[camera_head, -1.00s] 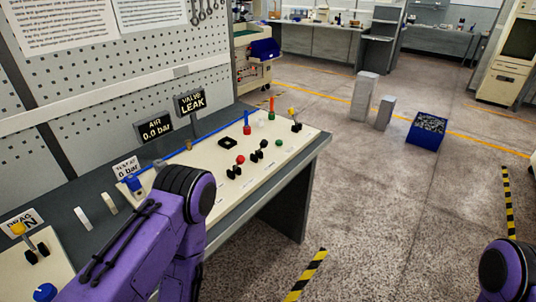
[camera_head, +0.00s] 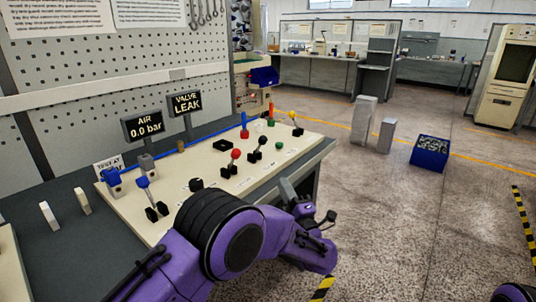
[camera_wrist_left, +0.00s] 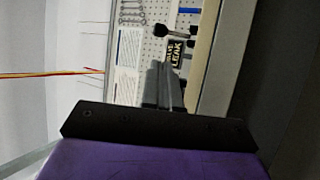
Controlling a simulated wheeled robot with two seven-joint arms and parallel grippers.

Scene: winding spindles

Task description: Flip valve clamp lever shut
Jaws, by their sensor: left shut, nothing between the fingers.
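The cream control panel (camera_head: 190,199) on the bench carries several levers: one with a blue knob (camera_head: 143,182), one with a red knob (camera_head: 235,155), a black one (camera_head: 262,139) and one with a yellow knob (camera_head: 293,115). I cannot tell which is the valve clamp lever. A sign reading VALVE LEAK (camera_head: 186,103) stands behind. My left gripper (camera_head: 288,188) is near the panel's front edge, apart from the levers. In the left wrist view its fingers (camera_wrist_left: 165,85) are together and empty, with a black-knobbed lever (camera_wrist_left: 161,31) beyond.
A sign reading AIR 0.0 bar (camera_head: 143,124) stands beside the valve sign. A red post and a blue post (camera_head: 244,125) rise at the panel's back. A pegboard (camera_head: 110,75) backs the bench. The floor to the right is open, with grey blocks (camera_head: 363,120) and a blue bin (camera_head: 430,153).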

